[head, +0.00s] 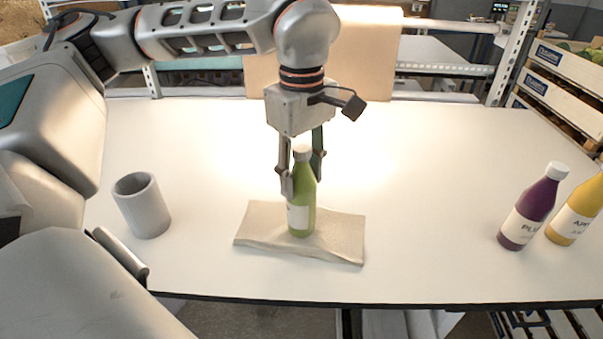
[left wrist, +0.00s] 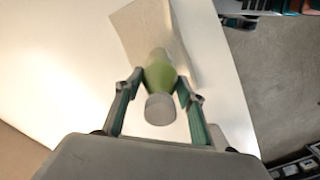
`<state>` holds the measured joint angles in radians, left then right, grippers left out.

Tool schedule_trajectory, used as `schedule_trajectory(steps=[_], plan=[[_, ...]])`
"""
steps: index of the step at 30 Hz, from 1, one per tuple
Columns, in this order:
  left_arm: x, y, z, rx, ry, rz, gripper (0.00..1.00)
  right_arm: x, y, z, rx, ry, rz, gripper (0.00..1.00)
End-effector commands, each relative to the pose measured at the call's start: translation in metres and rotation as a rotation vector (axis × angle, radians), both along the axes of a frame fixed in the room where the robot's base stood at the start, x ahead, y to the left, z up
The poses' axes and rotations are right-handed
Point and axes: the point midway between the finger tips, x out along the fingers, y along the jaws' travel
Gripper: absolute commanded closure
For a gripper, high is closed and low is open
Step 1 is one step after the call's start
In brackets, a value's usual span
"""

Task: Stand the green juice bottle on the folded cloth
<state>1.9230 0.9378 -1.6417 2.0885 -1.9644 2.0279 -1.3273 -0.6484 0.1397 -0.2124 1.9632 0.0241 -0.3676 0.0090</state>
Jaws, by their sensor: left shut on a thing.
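The green juice bottle (head: 301,210) with a white cap stands upright over the folded cloth (head: 342,232), near its middle. Its base appears to touch the cloth, though a tiny gap cannot be ruled out. My left gripper (head: 301,190) comes from above and is shut on the bottle, one finger on each side. In the left wrist view, the fingers hold the green bottle (left wrist: 159,75) below its cap, and the beige cloth (left wrist: 135,25) shows beyond it. My right gripper is in neither view.
A grey cup (head: 142,207) stands on the white table (head: 420,200) to the left. A purple plum bottle (head: 531,208) and a yellow bottle (head: 577,212) stand at the right. Crates (head: 560,75) are at the back right. The table is clear between cloth and purple bottle.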

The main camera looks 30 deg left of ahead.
Motion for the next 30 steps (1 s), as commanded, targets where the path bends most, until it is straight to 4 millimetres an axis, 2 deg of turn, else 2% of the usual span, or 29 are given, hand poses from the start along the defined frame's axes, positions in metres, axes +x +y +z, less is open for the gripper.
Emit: schedule_trajectory(steps=[13,14,15,26,30], plan=[[0.0,0.0,-0.011,0.0,0.001,-0.001,1.0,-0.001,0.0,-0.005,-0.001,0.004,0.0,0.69],[-0.001,0.0,-0.012,0.001,0.003,-0.001,0.56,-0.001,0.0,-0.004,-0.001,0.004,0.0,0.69],[-0.001,0.0,-0.012,0.001,0.004,-0.001,0.46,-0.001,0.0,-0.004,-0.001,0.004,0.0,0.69],[0.0,0.0,-0.009,0.0,0.001,0.0,0.44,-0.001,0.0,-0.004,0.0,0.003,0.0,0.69],[0.0,0.0,0.003,0.0,-0.001,0.0,0.44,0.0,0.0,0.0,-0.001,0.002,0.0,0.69]])
